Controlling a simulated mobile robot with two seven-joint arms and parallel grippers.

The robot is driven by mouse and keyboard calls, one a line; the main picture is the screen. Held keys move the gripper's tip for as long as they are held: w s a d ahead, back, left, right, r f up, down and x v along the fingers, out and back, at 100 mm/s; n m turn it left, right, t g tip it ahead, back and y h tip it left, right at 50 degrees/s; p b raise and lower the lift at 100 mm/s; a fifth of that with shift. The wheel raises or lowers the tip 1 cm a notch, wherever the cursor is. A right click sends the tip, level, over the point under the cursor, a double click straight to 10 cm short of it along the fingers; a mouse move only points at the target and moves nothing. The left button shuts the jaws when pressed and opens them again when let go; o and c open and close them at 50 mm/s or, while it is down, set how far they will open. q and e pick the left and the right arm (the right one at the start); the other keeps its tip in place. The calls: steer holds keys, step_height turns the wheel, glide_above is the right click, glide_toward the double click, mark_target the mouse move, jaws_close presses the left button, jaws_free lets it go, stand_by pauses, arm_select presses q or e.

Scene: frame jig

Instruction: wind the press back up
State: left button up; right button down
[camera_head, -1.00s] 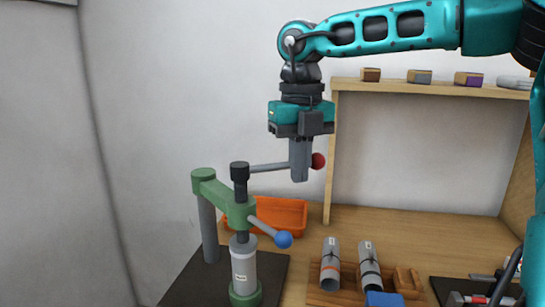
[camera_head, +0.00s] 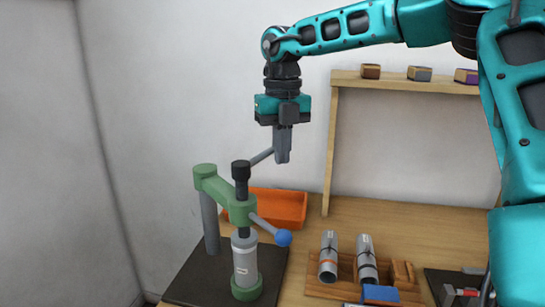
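The press stands at the left on a dark base plate (camera_head: 190,285). It has a green frame (camera_head: 213,184), a black screw (camera_head: 240,182) and a grey bar handle (camera_head: 262,156) at the screw's top. A lower lever ends in a blue ball (camera_head: 283,238). A light grey labelled cylinder (camera_head: 245,262) stands upright under the screw. My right gripper (camera_head: 283,157) points down and appears shut on the far end of the bar handle. The handle's red knob is hidden behind the fingers. My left gripper is not in view.
An orange tray (camera_head: 290,207) sits behind the press. Two grey tubes (camera_head: 328,257) lie in a wooden rack (camera_head: 320,290), with a blue block (camera_head: 380,294) in front. A wooden frame (camera_head: 330,150) carries small blocks (camera_head: 420,74) on its shelf. My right arm covers the right side.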

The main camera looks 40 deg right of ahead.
steer(key=shift+w+f, duration=0.1)
steer(key=shift+w, duration=0.15)
steer(key=shift+w+a, duration=0.3)
steer(key=shift+w, duration=0.7)
steer(key=shift+w+a, duration=0.3)
steer(key=shift+w, duration=0.65)
steer(key=w+a, duration=0.2)
steer(key=w, duration=0.1)
steer(key=shift+w+a, duration=0.1)
steer(key=shift+a, duration=0.3)
steer(key=shift+w+a, duration=0.25)
steer(key=shift+a, duration=0.4)
steer(key=shift+w+a, duration=0.3)
steer(key=shift+a, duration=0.3)
steer(key=shift+w+a, duration=0.25)
steer(key=shift+a, duration=0.4)
